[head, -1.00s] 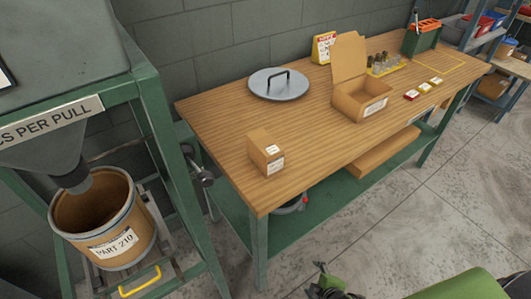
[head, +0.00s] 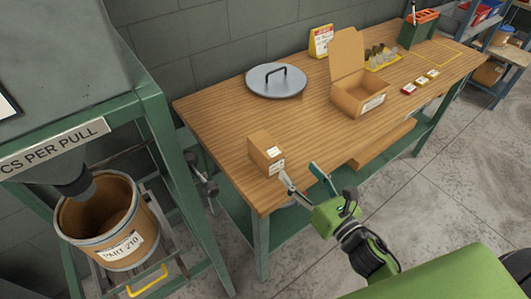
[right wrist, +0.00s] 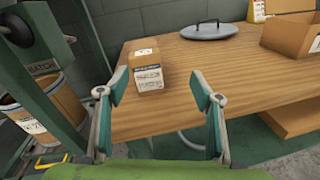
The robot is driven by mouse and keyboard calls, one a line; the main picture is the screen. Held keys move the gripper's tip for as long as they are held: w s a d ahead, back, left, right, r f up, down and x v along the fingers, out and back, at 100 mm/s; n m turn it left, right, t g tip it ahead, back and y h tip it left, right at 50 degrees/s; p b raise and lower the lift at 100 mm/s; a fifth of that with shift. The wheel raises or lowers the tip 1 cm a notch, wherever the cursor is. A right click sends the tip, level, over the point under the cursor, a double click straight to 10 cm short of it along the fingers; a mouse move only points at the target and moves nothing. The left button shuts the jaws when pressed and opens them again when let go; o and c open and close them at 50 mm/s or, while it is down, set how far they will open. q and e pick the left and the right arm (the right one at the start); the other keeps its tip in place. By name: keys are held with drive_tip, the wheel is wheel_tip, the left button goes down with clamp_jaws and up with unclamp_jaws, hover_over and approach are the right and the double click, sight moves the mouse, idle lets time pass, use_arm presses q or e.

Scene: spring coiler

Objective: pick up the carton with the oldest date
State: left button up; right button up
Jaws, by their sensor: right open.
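A closed brown carton (head: 266,153) with white labels stands on the near left part of the wooden table; it also shows in the right wrist view (right wrist: 145,66). Its label print is too small to read. An open carton (head: 361,95) with its lid flap up stands farther right, its label also unreadable. My right gripper (head: 303,180) is open and empty, at the table's front edge just right of the closed carton and apart from it. In the right wrist view, the carton shows beyond the fingers (right wrist: 158,92). My left gripper is not in view.
The wooden table (head: 220,115) bears a grey lid (head: 276,80), a yellow sign (head: 321,41), bottles (head: 381,57), and small red and yellow boxes (head: 409,89). A drum marked PART 210 (head: 107,225) stands at left under the green frame. Clear tabletop lies around the closed carton.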

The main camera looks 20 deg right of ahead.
sight(277, 157)
drive_tip(key=w+a+n+p, duration=0.1)
drive_tip(key=w, duration=0.1)
drive_tip(key=w+a+n+y, duration=0.1)
drive_tip(key=w+a, duration=0.1)
drive_tip(key=w, duration=0.1)
drive_tip(key=w+a+n+y+p, duration=0.1)
drive_tip(key=w, duration=0.2)
drive_tip(key=shift+a+r+n+p, duration=0.2)
drive_tip(key=shift+r+n+p, duration=0.1)
drive_tip(key=shift+n, duration=0.1)
drive_tip(key=x, duration=0.1)
drive_tip(key=p+x, duration=0.1)
drive_tip(key=x, duration=0.1)
drive_tip(key=p+x, duration=0.1)
drive_tip(key=shift+w+a+f, duration=0.15)
drive_tip(key=shift+f, duration=0.1)
drive_tip(key=shift+w+a, duration=0.1)
drive_tip(key=shift+w, duration=0.2)
drive_tip(key=c, duration=1.7)
